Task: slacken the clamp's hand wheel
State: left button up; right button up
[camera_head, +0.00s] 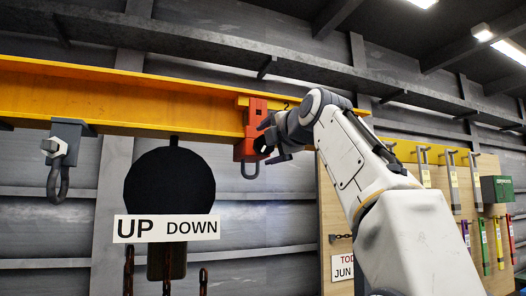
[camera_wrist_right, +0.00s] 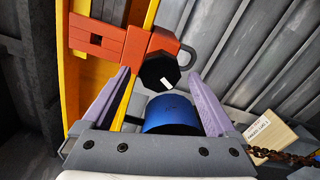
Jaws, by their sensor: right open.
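A red clamp (camera_head: 251,128) hangs on the yellow beam, with a grey loop below it. In the right wrist view the red clamp (camera_wrist_right: 143,45) carries a black, many-sided hand wheel (camera_wrist_right: 152,73) with a white mark. In the head view the wheel is mostly hidden by my right gripper (camera_head: 270,142). In the wrist view my right gripper (camera_wrist_right: 158,75) is open, its purple fingers pointing at the wheel, one tip to each side. I cannot tell whether they touch it. My left gripper is not in view.
The yellow beam (camera_head: 120,98) runs across. A grey clamp (camera_head: 66,150) hangs at left. A black round hoist (camera_head: 170,190) with an UP/DOWN sign (camera_head: 166,228) and chains hangs between the clamps. A wooden tool board (camera_head: 335,215) stands right. A blue cylinder (camera_wrist_right: 170,115) shows between my fingers.

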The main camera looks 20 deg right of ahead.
jog(key=s+b, duration=0.2)
jog(key=s, duration=0.5)
jog(key=shift+s, duration=0.3)
jog(key=shift+d, duration=0.1)
dwell(0.6)
